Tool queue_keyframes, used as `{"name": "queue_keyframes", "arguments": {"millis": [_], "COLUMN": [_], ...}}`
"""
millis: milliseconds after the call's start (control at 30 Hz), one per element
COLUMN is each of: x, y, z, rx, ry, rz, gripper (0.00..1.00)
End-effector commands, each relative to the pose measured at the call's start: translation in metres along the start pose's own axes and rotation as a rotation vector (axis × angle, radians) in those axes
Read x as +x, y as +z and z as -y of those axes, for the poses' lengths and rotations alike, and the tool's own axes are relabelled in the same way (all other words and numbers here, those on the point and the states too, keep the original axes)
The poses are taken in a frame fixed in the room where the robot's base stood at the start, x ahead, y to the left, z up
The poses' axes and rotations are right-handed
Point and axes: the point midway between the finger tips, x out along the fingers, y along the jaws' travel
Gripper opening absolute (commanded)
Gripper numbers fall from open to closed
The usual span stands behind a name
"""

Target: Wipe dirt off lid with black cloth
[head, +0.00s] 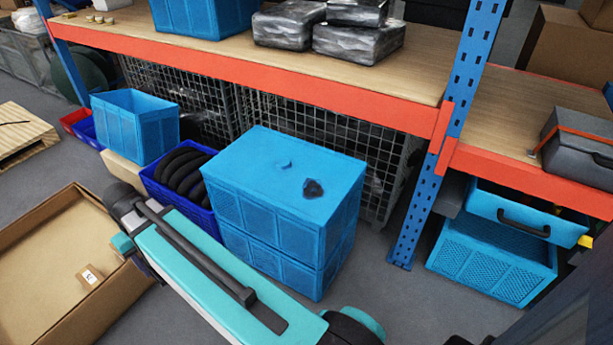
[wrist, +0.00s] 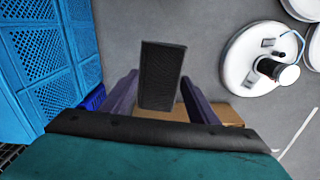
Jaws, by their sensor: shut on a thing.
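The blue lid (head: 255,160) tops a stack of two blue crates in the middle of the head view. A dark patch of dirt (head: 313,188) lies on its right part, with a small bluish mark (head: 284,164) left of it. In the wrist view, my gripper (wrist: 160,80) has purple fingers shut on a flat, dark, rectangular piece that appears to be the black cloth (wrist: 162,58). The cloth hangs over grey floor, apart from the blue crates at left. In the head view my gripper and the cloth cannot be made out.
A blue bin of black coils (head: 185,178) stands left of the crates. An orange shelf beam (head: 300,88) and a blue upright (head: 440,150) are behind. An open cardboard box (head: 45,270) is at lower left. White round objects (wrist: 250,62) show in the wrist view.

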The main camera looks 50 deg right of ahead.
Motion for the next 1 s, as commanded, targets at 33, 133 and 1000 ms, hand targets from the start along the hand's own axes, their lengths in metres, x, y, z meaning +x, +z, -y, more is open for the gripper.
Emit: {"name": "queue_keyframes", "arguments": {"millis": [33,133,1000], "x": [0.0,0.0,-0.009], "y": [0.0,0.0,-0.019], "z": [-0.001,-0.003,-0.146], "rx": [0.001,0.004,0.189], "ry": [0.0,0.0,0.0], "rz": [0.0,0.0,0.001], "gripper": [0.36,0.36,0.36]}}
